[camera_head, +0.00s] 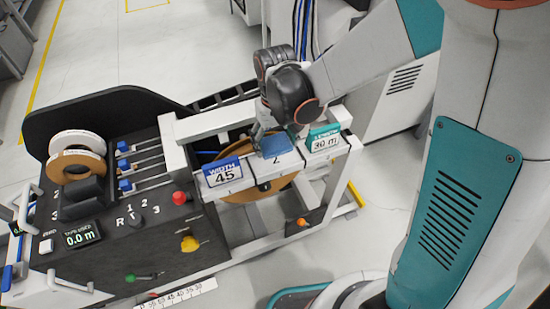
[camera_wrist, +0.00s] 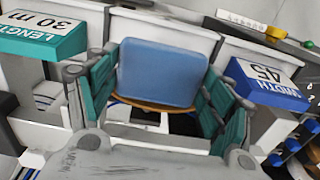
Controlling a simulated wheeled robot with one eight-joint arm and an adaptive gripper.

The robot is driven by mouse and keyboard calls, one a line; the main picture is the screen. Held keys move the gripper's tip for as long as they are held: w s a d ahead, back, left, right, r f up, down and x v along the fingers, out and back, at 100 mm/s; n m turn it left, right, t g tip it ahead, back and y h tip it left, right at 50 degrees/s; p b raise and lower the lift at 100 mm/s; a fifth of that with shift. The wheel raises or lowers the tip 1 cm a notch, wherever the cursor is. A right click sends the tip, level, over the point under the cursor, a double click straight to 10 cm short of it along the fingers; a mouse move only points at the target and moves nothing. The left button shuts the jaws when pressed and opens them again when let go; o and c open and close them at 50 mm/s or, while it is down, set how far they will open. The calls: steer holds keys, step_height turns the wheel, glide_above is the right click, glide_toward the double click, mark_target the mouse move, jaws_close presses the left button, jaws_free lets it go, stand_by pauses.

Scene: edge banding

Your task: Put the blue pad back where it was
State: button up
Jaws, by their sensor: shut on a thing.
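The blue pad (camera_head: 276,146) is at the white rail (camera_head: 262,187), close above the mark "2", between the two sign plates. It also shows in the wrist view (camera_wrist: 160,72) as a flat, rounded blue block. My gripper (camera_head: 262,133) comes down on the pad from above. In the wrist view its teal-lined fingers stand on either side of the pad, shut on it. The head view does not show clearly whether the pad touches the rail.
The blue "WIDTH 45" plate (camera_head: 223,171) stands left of the pad and the teal "LENGTH 30 m" plate (camera_head: 324,139) stands right of it. A brown tape reel (camera_head: 255,190) hangs below the rail. The black control panel (camera_head: 115,240) with knobs lies further left.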

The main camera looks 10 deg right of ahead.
mark_target(275, 160)
steer(key=shift+f+b, duration=1.6)
steer(key=shift+f, duration=1.05)
steer(key=shift+f, duration=0.15)
steer(key=o, duration=1)
step_height(275, 160, up, 12)
steer(key=p, duration=0.4)
steer(key=shift+r, duration=0.2)
